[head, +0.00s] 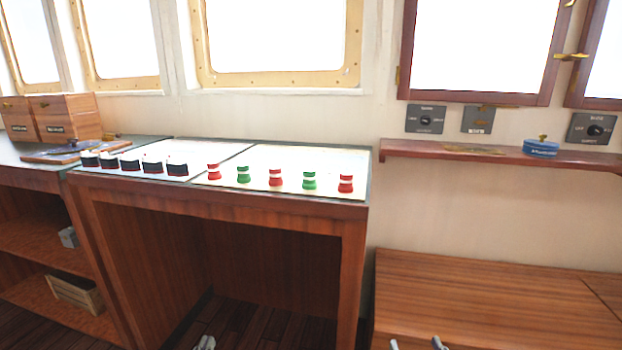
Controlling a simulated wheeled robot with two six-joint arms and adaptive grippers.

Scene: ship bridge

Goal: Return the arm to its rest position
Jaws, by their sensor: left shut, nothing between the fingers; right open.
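My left gripper (204,343) shows at the bottom edge of the head view, below and in front of the chart desk. Its fingertips are together with nothing between them. My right gripper (418,344) shows at the bottom edge further right, in front of the wooden bench. Its two fingertips are spread apart and nothing is seen between them. Only the tips of both grippers are in view; the arms are hidden below the picture.
The chart desk (220,192) carries several dark ship models (130,165) and several red and green buoys (276,178). A low wooden bench (490,300) stands right. A wall shelf (440,152) holds a blue round object (541,147). Wooden boxes (65,117) stand left.

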